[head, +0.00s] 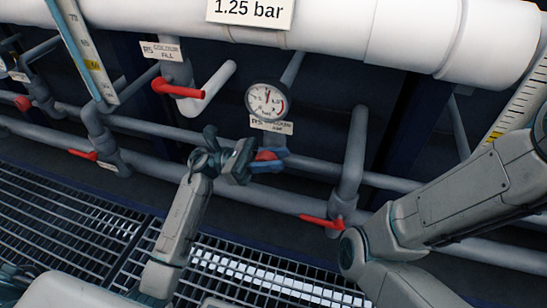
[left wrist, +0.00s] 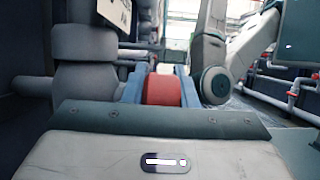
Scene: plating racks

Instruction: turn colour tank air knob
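The colour air knob is red (head: 267,155) and sits on the pipe fitting below a round gauge (head: 267,101) and a label reading R5 colour air (head: 271,125). My left gripper (head: 266,159) is at the knob, with one finger on each side of it. In the left wrist view the red knob (left wrist: 162,89) fills the space between the two blue-grey fingers, which look closed on it. The gauge needle points roughly upward. My right arm comes in from the right in the head view; its gripper is out of the picture.
A red lever (head: 180,89) marked colour fill is up and left of the knob. Another red lever (head: 322,222) is lower right, near my right arm. A thick white pipe (head: 330,28) runs above, with a 1.25 bar sign (head: 250,10). Metal grating (head: 70,220) lies below.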

